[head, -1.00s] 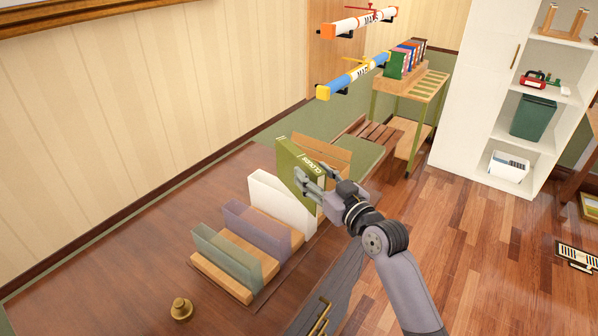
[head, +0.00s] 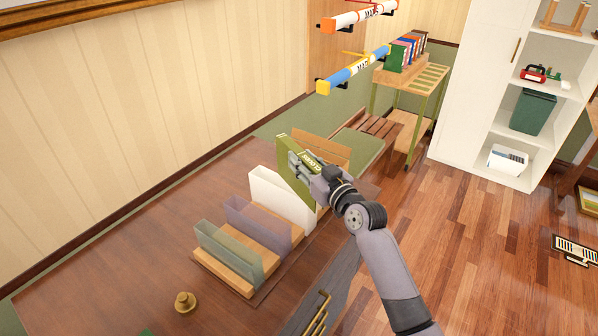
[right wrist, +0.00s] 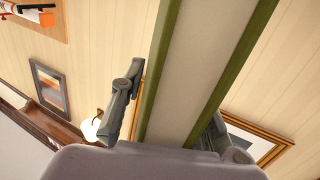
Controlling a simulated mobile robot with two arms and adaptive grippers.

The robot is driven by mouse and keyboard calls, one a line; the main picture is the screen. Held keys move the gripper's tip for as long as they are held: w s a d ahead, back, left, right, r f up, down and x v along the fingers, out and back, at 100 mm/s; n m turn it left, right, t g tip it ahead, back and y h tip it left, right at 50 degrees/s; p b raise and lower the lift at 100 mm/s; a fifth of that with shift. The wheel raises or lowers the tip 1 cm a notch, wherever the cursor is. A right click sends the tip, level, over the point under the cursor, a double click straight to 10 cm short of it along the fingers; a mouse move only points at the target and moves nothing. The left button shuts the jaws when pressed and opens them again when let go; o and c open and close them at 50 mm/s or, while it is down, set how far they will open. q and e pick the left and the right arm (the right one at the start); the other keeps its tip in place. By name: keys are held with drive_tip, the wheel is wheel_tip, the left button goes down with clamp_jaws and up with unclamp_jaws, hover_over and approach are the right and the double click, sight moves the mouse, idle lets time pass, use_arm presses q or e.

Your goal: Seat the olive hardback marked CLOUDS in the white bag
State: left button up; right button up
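The olive hardback (head: 284,160) marked CLOUDS stands upright just beyond the white open-topped holder, the likely white bag (head: 275,198), in the head view. Whether its lower end is inside the holder is hidden. My right gripper (head: 301,170) is at the book's near side. In the right wrist view, the book's pale page edge (right wrist: 202,60) and green covers run between the fingers of my right gripper (right wrist: 170,115). A narrow gap shows beside the left finger; the right finger is partly hidden behind the book. My left gripper is out of view.
Purple (head: 258,226) and grey-green (head: 228,252) translucent holders stand in line on a wooden base. A brass knob (head: 185,302) sits on the brown tabletop (head: 110,270). A wooden rack (head: 325,152) stands behind the book. Blue (head: 355,70) and white tubes hang beyond.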

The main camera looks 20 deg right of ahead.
clamp_jaws()
drive_tip(key=shift+r, duration=0.1)
idle(0.4)
